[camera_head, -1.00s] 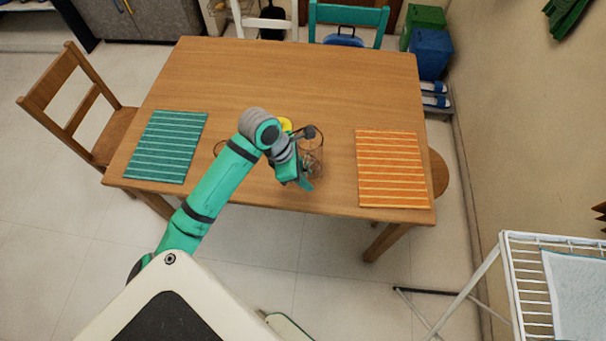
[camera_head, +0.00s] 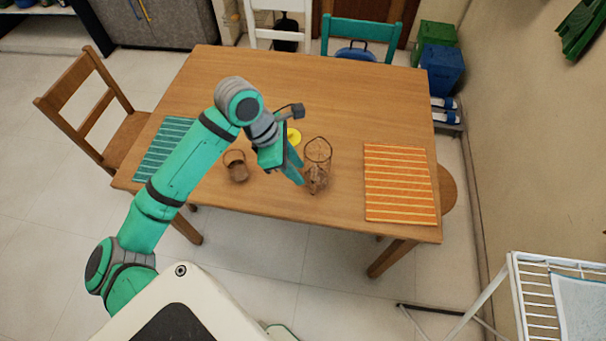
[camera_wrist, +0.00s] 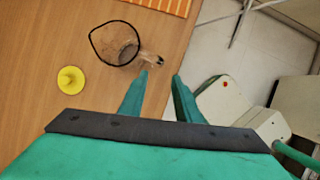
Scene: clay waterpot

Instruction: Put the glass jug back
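The glass jug (camera_head: 318,152) is clear with a dark rim. It stands on the wooden table, left of the orange mat. In the wrist view the jug (camera_wrist: 117,50) is seen from above, with a narrow part at its side pointing toward my fingertips. My gripper (camera_head: 297,168) is just left of the jug in the head view. In the wrist view my gripper (camera_wrist: 160,76) has its two green fingers apart, with only table edge and floor visible between them. The jug's narrow part lies just beyond the tips; I cannot tell whether they touch.
A small brown clay pot (camera_head: 237,167) stands left of my gripper. A yellow object (camera_head: 294,137) lies behind it. A striped orange mat (camera_head: 400,184) is at right, and a teal mat (camera_head: 165,140) is partly behind my arm. The table's middle and back are clear.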

